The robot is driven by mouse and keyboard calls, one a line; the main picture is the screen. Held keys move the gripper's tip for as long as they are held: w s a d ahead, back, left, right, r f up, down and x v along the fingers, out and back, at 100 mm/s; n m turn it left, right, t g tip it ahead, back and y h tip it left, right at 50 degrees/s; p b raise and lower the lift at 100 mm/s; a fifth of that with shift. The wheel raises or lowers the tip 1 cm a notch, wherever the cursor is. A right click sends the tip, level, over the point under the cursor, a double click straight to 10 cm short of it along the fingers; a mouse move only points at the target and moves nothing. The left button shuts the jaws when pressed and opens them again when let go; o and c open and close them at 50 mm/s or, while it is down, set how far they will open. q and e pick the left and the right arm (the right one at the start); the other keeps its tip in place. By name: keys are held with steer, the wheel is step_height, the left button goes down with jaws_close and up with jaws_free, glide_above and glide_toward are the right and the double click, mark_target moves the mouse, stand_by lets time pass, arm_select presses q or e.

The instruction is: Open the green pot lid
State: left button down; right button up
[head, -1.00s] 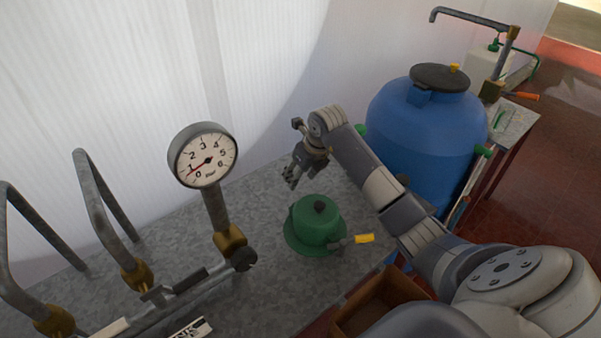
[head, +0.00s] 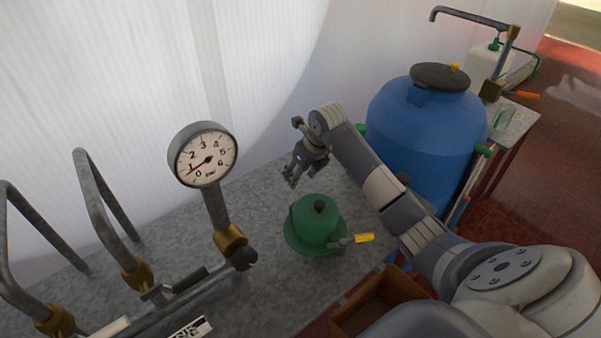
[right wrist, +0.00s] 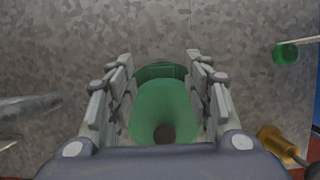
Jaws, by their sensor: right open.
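The green pot (head: 312,226) stands on the grey bench with its domed green lid on and a black knob (head: 319,206) on top. A dark fitting with a yellow handle (head: 364,238) sits at its right side. My right gripper (head: 290,177) is above and behind the pot, to the left of the knob, apart from it. In the right wrist view the green lid (right wrist: 160,100) shows between the spread fingers (right wrist: 158,62), with the dark knob (right wrist: 164,133) near the palm. The fingers hold nothing. My left gripper is not in view.
A pressure gauge (head: 203,155) on a pipe stands left of the pot, beside bent metal pipes (head: 100,200). A blue tank (head: 425,140) stands at the right, behind my arm. A brown box (head: 375,300) is at the front. The bench (head: 170,230) is bare between gauge and wall.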

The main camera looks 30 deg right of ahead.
steer(key=v, duration=1.2)
steer(key=shift+w, duration=0.1)
